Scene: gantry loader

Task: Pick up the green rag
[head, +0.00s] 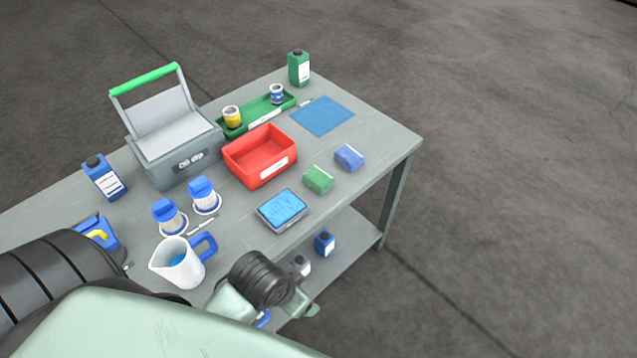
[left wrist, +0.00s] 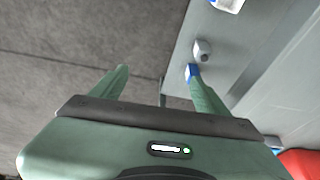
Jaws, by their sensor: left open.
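The green rag (head: 318,180) is a small folded block lying on the grey workbench top, near its front edge. A similar blue rag (head: 348,157) lies just to its right, and a grey tray with a blue pad (head: 283,209) is to its lower left. My left gripper (left wrist: 161,85) is open with nothing between its fingers. In the head view, my left gripper (head: 285,308) is at the bench's near side, below and left of the rag and apart from it; its arm partly hides it. The green rag is not visible in the left wrist view. My right gripper is not in view.
A red bin (head: 259,156) stands behind the rag, and a white jug (head: 178,263) stands near my left arm. A blue cloth (head: 323,116) lies flat farther back. A lower shelf (head: 340,249) holds small bottles. Open floor lies right of the bench.

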